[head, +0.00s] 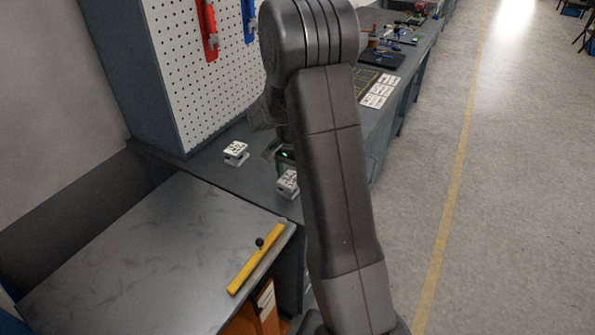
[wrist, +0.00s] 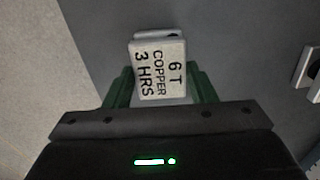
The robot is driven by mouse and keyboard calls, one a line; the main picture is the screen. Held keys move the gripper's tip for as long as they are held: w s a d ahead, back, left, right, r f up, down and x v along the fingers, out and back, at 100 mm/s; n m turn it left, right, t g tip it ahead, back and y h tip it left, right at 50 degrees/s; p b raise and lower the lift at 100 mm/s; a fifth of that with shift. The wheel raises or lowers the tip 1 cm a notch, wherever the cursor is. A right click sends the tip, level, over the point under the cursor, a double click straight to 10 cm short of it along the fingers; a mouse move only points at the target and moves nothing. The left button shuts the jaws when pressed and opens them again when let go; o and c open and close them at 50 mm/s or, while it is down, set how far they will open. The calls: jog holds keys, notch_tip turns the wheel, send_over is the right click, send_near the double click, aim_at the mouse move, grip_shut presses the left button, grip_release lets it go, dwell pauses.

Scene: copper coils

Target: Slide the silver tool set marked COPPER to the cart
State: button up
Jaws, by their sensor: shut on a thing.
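The silver block with a white label reading "6 T COPPER 3 HRS" (wrist: 158,72) is in the middle of the wrist view, between the green fingers of my gripper (wrist: 162,82). My gripper is shut on it. In the head view a small labelled block (head: 288,184), apparently the same one, sits on the bench (head: 217,166) by its near end, beside my arm. My arm hides most of the gripper there. The grey metal top (head: 150,250), apparently the cart, stands in front of the bench and bears a yellow bar with a black knob (head: 256,260).
A second labelled block (head: 236,152) stands on the bench to the left; a block also shows at the right edge of the wrist view (wrist: 308,74). A pegboard cabinet (head: 190,70) rises behind. White cards (head: 379,92) and tools lie farther along. The grey top is mostly bare.

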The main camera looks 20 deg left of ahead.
jog(key=shift+s+a+b, duration=0.2)
jog(key=shift+s+a, duration=1)
jog(key=shift+s, duration=1.3)
jog(key=shift+s+a+b, duration=0.2)
jog(key=shift+s+a, duration=0.95)
jog(key=shift+s, duration=1.35)
jog(key=shift+s+a+b, duration=0.2)
jog(key=shift+s+a, duration=1)
jog(key=shift+s, duration=1.3)
jog(key=shift+s+a, duration=0.3)
jog(key=shift+s, duration=0.4)
jog(key=shift+s+a, duration=0.3)
jog(key=shift+s, duration=0.35)
jog(key=shift+s+a, duration=1.35)
jog(key=shift+s, duration=1.5)
jog(key=shift+s+a, duration=1.35)
jog(key=shift+s, duration=1.55)
jog(key=shift+s+a, duration=1.35)
jog(key=shift+s, duration=1.5)
jog(key=shift+s, duration=0.1)
jog(key=shift+s+a+p, duration=0.3)
jog(key=shift+s+a, duration=0.15)
jog(key=shift+s, duration=0.4)
jog(key=o, duration=1.1)
jog(key=shift+c, duration=0.2)
jog(key=shift+r+p, duration=1.75)
jog(key=shift+r, duration=0.75)
